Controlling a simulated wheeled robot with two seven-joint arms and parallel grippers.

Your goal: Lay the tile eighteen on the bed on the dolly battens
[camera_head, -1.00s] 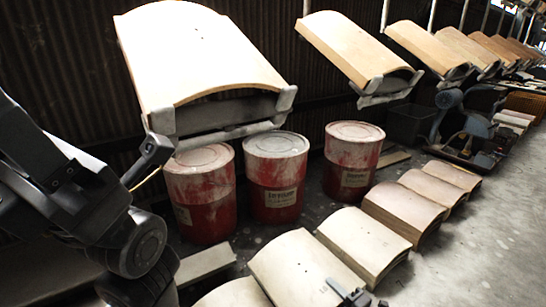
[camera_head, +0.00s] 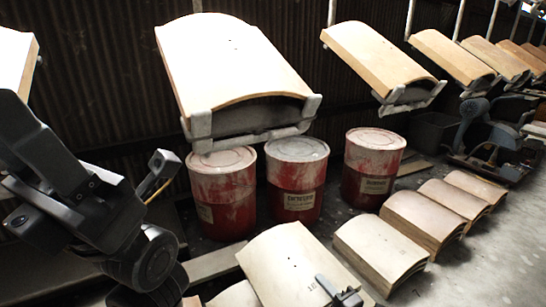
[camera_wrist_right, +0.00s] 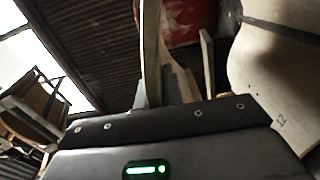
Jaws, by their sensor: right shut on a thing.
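My right gripper (camera_head: 338,293) is at the bottom of the head view, at the right edge of a pale curved tile (camera_head: 290,262), and is shut on it. Dark marks show near the tile's lower edge, too small to read surely. In the wrist view a pale slab edge (camera_wrist_right: 151,45) stands upright between the fingers; beside it on the right is a curved pale surface (camera_wrist_right: 285,75) with a small dark mark. My left gripper (camera_head: 158,178) is at the left, in front of the drums, with no tile in it; its opening is unclear. I cannot make out the dolly battens surely.
Several curved tiles (camera_head: 235,65) hang in grey cradles (camera_head: 255,135) along the back. Red drums (camera_head: 295,185) stand below them. More tiles (camera_head: 380,250) lie in a row on the floor, running to the right. A pale plank (camera_head: 212,263) lies left of the held tile. Open floor lies at right.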

